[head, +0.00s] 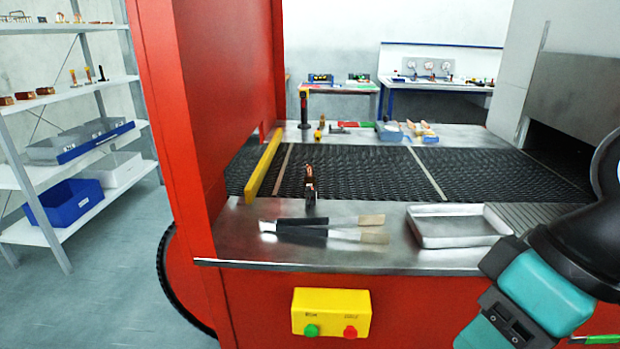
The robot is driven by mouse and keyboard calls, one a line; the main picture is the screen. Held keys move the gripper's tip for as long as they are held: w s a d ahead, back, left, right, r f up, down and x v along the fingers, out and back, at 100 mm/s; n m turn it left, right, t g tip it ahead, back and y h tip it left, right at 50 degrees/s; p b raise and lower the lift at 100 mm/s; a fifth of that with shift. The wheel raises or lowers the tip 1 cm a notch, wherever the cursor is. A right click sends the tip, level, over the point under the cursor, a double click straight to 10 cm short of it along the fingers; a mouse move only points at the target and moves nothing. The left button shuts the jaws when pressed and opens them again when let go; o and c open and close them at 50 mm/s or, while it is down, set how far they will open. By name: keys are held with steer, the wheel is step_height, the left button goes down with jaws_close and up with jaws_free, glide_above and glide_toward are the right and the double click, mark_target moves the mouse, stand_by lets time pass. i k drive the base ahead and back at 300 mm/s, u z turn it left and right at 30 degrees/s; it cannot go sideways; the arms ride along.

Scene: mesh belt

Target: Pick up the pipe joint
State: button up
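A small upright copper-brown piece with a dark lower part (309,181) stands at the near edge of the black mesh belt (375,172), left of centre. It looks like the pipe joint, but it is too small to be sure of its shape. Part of my teal and black arm shows at the lower right, well to the right of the piece. I cannot make out my gripper's fingers in this view.
A red machine frame (183,120) stands left. A yellow bar (263,165) borders the belt. Small items lie beyond it.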

mark_target(309, 180)
steer(key=z, duration=0.2)
steer(key=k, duration=0.4)
steer(key=u, duration=1.35)
steer(key=i, duration=1.35)
steer(key=z, duration=0.95)
steer(key=i, duration=0.3)
steer(key=z, duration=0.2)
